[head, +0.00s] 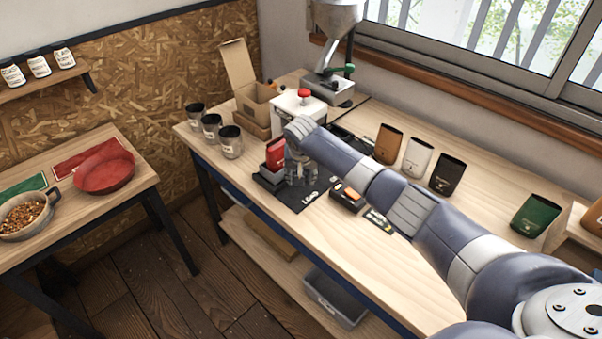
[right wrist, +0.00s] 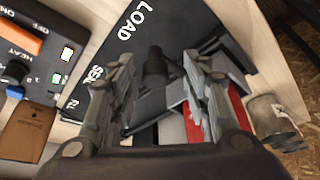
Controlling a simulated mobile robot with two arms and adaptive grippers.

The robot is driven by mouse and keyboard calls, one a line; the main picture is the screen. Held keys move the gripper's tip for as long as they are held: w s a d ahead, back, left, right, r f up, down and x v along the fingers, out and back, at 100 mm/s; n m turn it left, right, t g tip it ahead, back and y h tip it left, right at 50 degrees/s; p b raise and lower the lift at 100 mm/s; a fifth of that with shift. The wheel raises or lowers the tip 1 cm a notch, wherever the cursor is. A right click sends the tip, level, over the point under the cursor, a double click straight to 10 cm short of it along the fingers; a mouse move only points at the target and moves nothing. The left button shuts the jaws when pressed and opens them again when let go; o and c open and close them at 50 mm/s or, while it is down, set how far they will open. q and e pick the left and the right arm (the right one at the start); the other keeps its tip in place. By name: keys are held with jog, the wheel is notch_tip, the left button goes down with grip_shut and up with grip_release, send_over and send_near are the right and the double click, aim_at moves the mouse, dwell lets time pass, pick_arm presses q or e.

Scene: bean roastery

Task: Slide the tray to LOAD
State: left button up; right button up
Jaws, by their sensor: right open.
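The dark tray (head: 268,183) sits on the black mat (head: 312,203) at the table's front edge, with a red bag (head: 275,152) standing on it. The mat's LOAD lettering (right wrist: 137,20) lies beyond the tray in the right wrist view. My right gripper (head: 300,176) is low over the mat, just right of the bag, and partly hides the tray. In the right wrist view its open fingers (right wrist: 163,72) stand on either side of a dark upright knob (right wrist: 156,66). I cannot tell if they touch it. The red bag (right wrist: 237,105) is partly hidden behind one finger. My left gripper is not in view.
A control box with an orange switch (right wrist: 20,36) stands beside the mat. A white machine with a red button (head: 304,94) is behind. Brown, white, black and green pouches (head: 537,216) stand along the back right.

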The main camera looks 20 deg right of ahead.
jog(key=v, duration=1.2)
jog(key=shift+s+a, duration=0.1)
